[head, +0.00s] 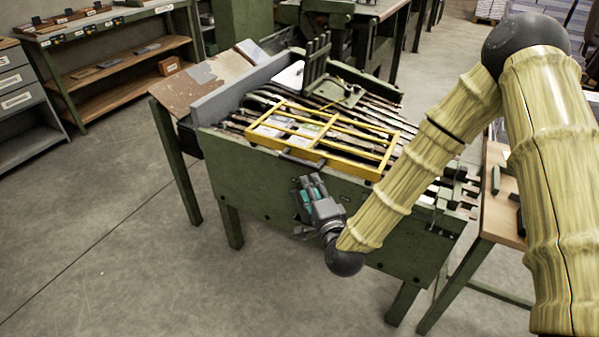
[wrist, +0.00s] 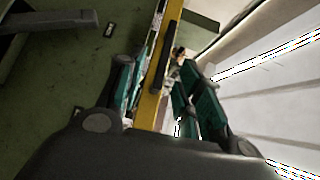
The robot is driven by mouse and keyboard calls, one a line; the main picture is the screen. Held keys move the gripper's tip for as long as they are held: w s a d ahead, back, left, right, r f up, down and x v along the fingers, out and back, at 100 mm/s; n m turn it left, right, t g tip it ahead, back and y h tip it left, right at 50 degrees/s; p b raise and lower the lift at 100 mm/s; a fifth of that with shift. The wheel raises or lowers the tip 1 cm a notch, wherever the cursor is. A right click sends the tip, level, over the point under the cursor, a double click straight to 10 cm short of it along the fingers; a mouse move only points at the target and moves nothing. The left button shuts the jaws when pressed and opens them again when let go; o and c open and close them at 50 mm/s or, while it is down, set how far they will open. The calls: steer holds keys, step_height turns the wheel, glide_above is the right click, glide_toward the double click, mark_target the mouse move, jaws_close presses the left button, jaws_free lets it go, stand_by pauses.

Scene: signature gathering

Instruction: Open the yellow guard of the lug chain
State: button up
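The yellow guard (head: 322,138) is a barred frame lying flat, closed over the lug chain (head: 395,108) on the green machine. My gripper (head: 311,184) is in front of the machine's green front panel, below the guard's front bar. In the wrist view, the guard's yellow bar (wrist: 149,108) with a dark handle-like strip (wrist: 165,58) runs between my two teal-padded fingers, in line with the gap. The fingers of my gripper (wrist: 157,72) stand apart, with space visible on both sides of the bar. Whether the bar lies within finger depth is hard to tell.
The green machine (head: 262,178) has an upright fork-like rack (head: 317,60) behind the guard. A worn board (head: 205,80) adjoins its left side. A wooden-topped table (head: 500,205) stands close on the right. Shelving (head: 125,70) is far left, with open floor (head: 110,220) between.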

mark_target(301, 165)
steer(key=x, duration=0.7)
steer(key=r+x, duration=0.1)
steer(key=x, duration=0.3)
jaws_close()
